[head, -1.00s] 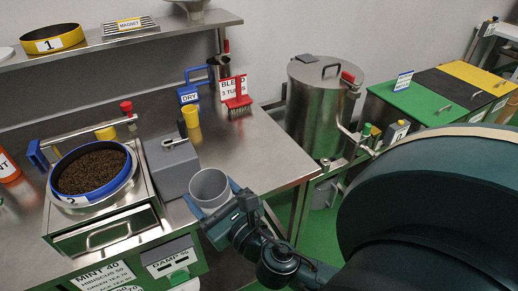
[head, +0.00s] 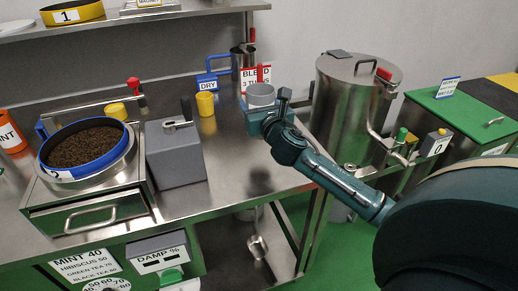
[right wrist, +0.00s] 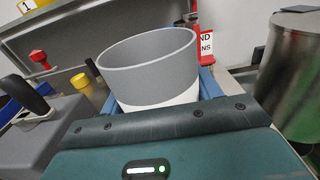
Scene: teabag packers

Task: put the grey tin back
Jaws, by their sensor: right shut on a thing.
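The grey tin (head: 261,95) is an open-topped round cup with a grey upper part and a white lower band. My right gripper (head: 262,112) is shut on it, its blue fingers around the tin's sides. The tin is upright or nearly so, and it seems held above the steel bench (head: 232,160) near its right end, in front of the BLEND sign (head: 252,77). In the right wrist view the tin (right wrist: 150,72) fills the space between the blue fingers (right wrist: 208,84); its inside bottom is hidden. My left gripper is out of view.
A grey box with a lever (head: 175,155) and a blue-rimmed sieve of dark tea (head: 85,145) stand on the left. A yellow cup (head: 206,103) and the blue DRY holder (head: 207,82) are behind. A steel drum (head: 345,100) stands right. The bench front right is clear.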

